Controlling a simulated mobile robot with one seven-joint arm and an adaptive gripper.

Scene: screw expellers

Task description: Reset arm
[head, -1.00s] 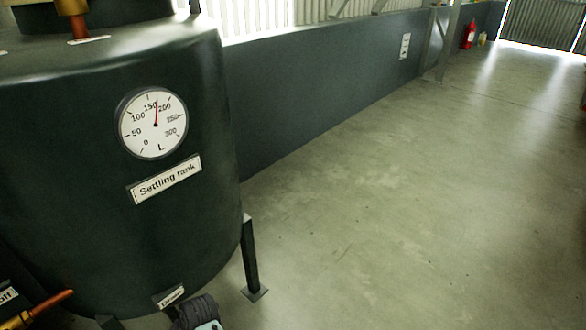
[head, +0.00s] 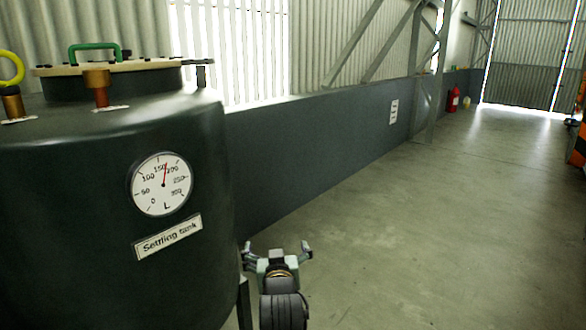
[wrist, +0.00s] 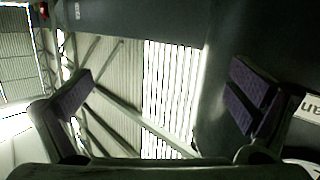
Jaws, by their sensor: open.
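My gripper (head: 277,250) is at the bottom middle of the head view, just right of the settling tank's lower side. Its two fingers are spread wide and nothing is between them. In the wrist view my gripper (wrist: 160,95) shows its dark purple finger pads far apart, with only the wall and bright slats behind. The dark settling tank (head: 80,210) fills the left of the head view. Its round gauge (head: 161,184) has a red needle between 150 and 200, above a "Settling tank" label (head: 168,237).
A low dark wall (head: 310,155) runs back behind the tank. A steel post (head: 428,80) and a red fire extinguisher (head: 453,99) stand along it. The concrete floor (head: 430,230) to the right is clear. An orange object (head: 578,150) shows at the right edge.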

